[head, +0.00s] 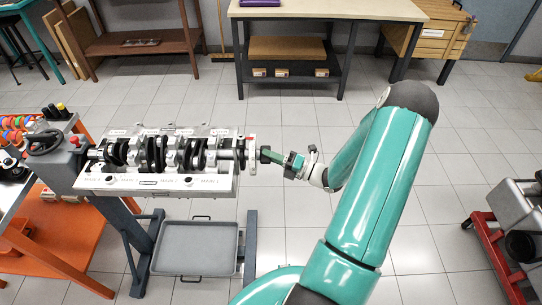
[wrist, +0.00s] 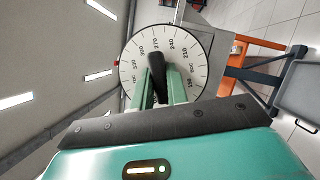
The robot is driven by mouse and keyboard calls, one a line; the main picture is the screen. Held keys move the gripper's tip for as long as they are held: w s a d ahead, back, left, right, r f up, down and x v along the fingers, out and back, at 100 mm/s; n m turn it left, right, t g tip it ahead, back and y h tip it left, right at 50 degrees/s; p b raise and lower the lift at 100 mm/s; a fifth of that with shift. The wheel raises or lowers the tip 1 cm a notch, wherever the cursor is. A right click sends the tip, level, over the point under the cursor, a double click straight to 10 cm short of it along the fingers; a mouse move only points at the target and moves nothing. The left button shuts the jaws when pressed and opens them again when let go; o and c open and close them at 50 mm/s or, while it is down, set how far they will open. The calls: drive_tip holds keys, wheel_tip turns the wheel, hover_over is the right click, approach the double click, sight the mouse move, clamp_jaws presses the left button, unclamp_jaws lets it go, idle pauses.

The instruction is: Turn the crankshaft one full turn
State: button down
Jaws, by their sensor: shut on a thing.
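The crankshaft (head: 165,152) lies lengthwise in the light grey engine block (head: 150,182), its dark throws and journals exposed on top. At its right end is a pale disc seen edge-on (head: 252,150). In the wrist view this is a white round degree dial (wrist: 195,62) with black numbers and tick marks. My gripper (head: 268,155) reaches in from the right at that end. In the wrist view its two teal fingers (wrist: 162,88) are shut on a black handle (wrist: 156,68) in front of the dial. The handle's far end and the dial's lower part are hidden.
The block is on a grey stand with a handwheel (head: 44,142) at left. A grey drip tray (head: 195,248) is below it. An orange cart (head: 60,235) stands at left, a red wheeled stand (head: 495,250) at right. A workbench (head: 325,10) is behind; open floor lies between.

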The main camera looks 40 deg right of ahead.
drive_tip(key=m, duration=0.2)
drive_tip(key=m+g+h, duration=0.1)
drive_tip(key=m, duration=0.3)
drive_tip(key=shift+w+r+g+h, duration=0.1)
drive_tip(key=shift+r+g+h, duration=0.2)
drive_tip(key=shift+g, duration=0.1)
drive_tip(key=m+g, duration=0.1)
drive_tip(key=m, duration=0.1)
drive_tip(key=m+g, duration=0.1)
drive_tip(key=m, duration=0.2)
drive_tip(key=shift+g, duration=0.3)
drive_tip(key=c, duration=1.4)
unclamp_jaws()
drive_tip(key=v, duration=1.4)
